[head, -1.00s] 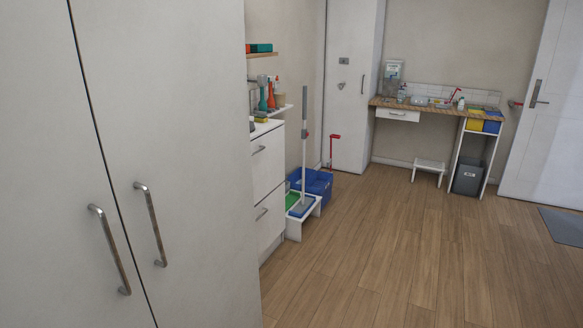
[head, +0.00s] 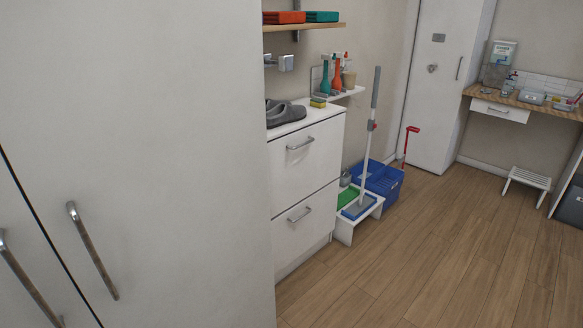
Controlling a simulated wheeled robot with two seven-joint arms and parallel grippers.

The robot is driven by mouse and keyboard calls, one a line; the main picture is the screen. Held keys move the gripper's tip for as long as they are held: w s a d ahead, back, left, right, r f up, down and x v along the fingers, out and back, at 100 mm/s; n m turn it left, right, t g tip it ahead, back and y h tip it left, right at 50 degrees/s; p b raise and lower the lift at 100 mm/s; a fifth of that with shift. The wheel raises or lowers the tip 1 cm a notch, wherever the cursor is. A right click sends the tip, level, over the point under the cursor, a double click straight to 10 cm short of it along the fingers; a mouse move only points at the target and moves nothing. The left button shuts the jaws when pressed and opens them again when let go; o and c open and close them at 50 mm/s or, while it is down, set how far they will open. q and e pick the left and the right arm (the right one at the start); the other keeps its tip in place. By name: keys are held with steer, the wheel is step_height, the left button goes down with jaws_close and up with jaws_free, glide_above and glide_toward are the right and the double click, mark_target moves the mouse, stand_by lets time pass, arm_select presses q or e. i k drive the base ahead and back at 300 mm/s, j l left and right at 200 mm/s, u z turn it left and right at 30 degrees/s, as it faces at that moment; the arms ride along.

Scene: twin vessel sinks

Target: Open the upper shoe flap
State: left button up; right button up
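A white shoe cabinet stands past the tall cabinet's right edge, with two front flaps one above the other. The upper shoe flap (head: 306,161) is shut and has a horizontal metal bar handle (head: 300,144) near its top. The lower flap (head: 305,221) is also shut, with a similar handle (head: 299,215). The left part of both flaps is hidden behind the tall cabinet. Neither of my grippers is in view.
A tall white cabinet (head: 165,150) with bar handles fills the near left. Grey slippers (head: 286,114) lie on the shoe cabinet. A mop (head: 370,130), a white step (head: 358,216) and a blue crate (head: 379,183) stand beyond it. The wooden floor (head: 430,255) to the right is clear.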

mark_target(301, 162)
steer(key=i+l+u, duration=0.15)
steer(key=i+l, duration=0.8)
